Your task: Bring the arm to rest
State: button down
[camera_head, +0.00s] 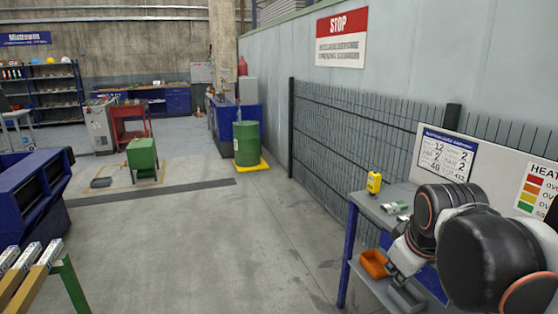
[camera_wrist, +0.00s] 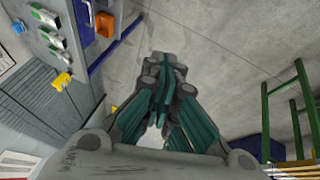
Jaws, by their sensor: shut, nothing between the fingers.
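My gripper (camera_wrist: 165,75) shows in the wrist view with its grey and teal fingers together and nothing between them. It is over the bare concrete floor, apart from the table. In the head view my dark arm (camera_head: 490,250) is bent at the lower right, in front of the table and the board behind it. The fingers cannot be made out clearly in that view.
A grey table (camera_head: 373,207) with blue legs stands at the right, bearing a yellow device (camera_head: 374,182). An orange bin (camera_head: 374,264) sits lower down. A mesh fence (camera_head: 340,140) runs behind. A green-legged frame (camera_head: 72,285) stands at the lower left. Floor between is clear.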

jog(key=s+a+f+m, duration=0.2)
jog(key=s, duration=0.3)
jog(key=s+a+f+m+t+y, duration=0.1)
jog(key=s+a+f+m, duration=0.1)
jog(key=s, duration=0.4)
jog(key=shift+m, duration=0.7)
jog(key=shift+a+f, duration=0.1)
